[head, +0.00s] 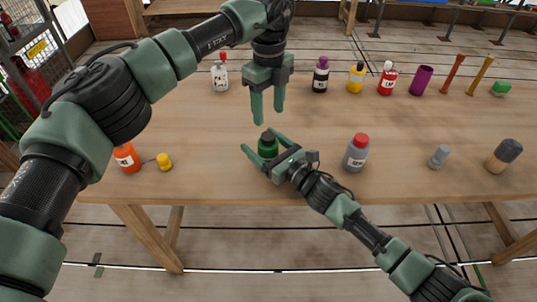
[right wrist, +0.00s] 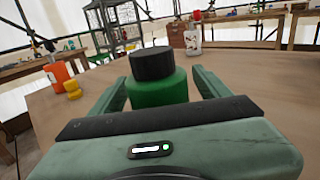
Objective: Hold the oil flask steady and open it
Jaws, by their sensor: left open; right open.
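A green flask with a black cap (head: 267,144) stands upright on the table, near its front edge. In the right wrist view the green flask (right wrist: 158,90) sits between the fingers, its black cap (right wrist: 152,63) on top. My right gripper (head: 264,141) is open, low, with one finger on each side of the flask; contact cannot be told. My left gripper (head: 267,115) is open and empty, pointing down above and slightly behind the cap. No label reads on the green flask, so I cannot tell if it is the oil flask.
The wooden table (head: 210,180) also bears a grey bottle with red cap (head: 356,153), an orange bottle (head: 126,158), a small yellow piece (head: 164,162), a grey stopper-like piece (head: 439,156) and a dark-topped wooden piece (head: 504,155). Several bottles, including a white one (head: 220,76), stand along the back.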

